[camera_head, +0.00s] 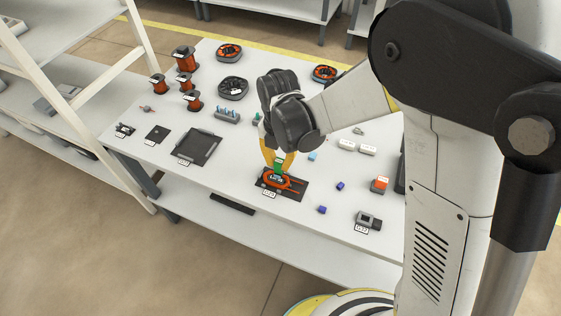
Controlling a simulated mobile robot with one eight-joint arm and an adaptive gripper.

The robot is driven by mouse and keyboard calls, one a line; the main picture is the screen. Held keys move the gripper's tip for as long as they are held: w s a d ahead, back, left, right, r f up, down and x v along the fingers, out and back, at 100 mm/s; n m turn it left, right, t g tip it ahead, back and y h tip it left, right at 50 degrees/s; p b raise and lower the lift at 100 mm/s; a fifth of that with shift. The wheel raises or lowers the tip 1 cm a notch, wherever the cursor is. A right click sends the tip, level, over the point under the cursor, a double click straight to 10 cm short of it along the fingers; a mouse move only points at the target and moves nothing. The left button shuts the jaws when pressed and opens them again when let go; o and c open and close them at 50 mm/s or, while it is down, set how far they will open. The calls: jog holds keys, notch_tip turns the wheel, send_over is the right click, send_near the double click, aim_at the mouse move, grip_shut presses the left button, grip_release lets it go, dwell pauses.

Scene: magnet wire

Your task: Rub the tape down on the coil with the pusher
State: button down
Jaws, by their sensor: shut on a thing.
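The coil (289,184) is an orange-red ring lying on a dark rectangular mat (300,194) near the front edge of the table. My gripper (278,167) points down over the coil with its yellow fingers. It is shut on a small green thing, probably the pusher (279,170), whose lower end is at or just above the coil. I cannot tell whether it touches. The tape cannot be made out clearly at this size; the fingers and the green thing cover part of the coil.
Wire spools (185,58) stand at the back left. A dark tray (198,147) lies left of the mat. My arm hides part of the table's right side.

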jog(key=shift+a, duration=0.15)
dwell(0.3)
jog(key=shift+r+p, duration=2.15)
jog(key=shift+r, duration=0.9)
jog(key=shift+w, duration=0.1)
